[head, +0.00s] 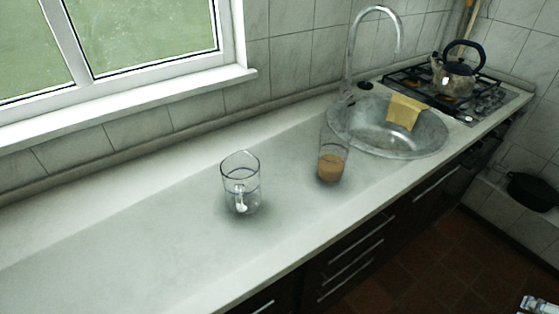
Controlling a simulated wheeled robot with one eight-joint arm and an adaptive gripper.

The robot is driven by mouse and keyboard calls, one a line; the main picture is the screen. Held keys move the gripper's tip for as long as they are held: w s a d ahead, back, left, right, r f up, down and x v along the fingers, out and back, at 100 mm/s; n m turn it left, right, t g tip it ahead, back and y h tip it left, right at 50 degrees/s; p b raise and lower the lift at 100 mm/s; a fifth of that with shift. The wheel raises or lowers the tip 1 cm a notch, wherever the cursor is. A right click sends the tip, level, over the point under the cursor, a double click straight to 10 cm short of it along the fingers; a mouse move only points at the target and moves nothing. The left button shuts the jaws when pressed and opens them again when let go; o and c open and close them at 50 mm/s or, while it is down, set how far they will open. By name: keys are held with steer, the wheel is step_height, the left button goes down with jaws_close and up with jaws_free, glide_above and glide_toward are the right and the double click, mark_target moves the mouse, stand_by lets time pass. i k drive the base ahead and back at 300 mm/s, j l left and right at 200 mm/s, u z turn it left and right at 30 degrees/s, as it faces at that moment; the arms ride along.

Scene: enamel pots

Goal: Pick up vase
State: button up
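No plainly vase-shaped thing shows on the counter (90,262). A clear glass vessel (240,183) with a handle stands upright near the middle of the counter. A clear glass (331,167) with brown contents in its lower part stands upright to its right, close to the sink. I cannot tell which of them is the vase. A small piece of pale metal hardware (541,305) shows at the bottom right corner, probably part of my gripper. It is cut off by the frame, so its fingers are hidden. It is far from both glass vessels.
A round metal sink (365,142) with a tall faucet and a yellow cloth (404,112) lies right of the glasses. A kettle (455,76) stands on the gas hob behind. A dark pot (532,191) is at the right. The left counter and the red-brown floor (440,262) are clear.

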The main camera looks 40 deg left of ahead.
mark_target(335, 140)
steer(key=u, duration=1.3)
steer(key=i+l+z, duration=0.2)
steer(key=i, duration=0.35)
steer(key=i+l+z, duration=0.2)
steer(key=i, duration=0.4)
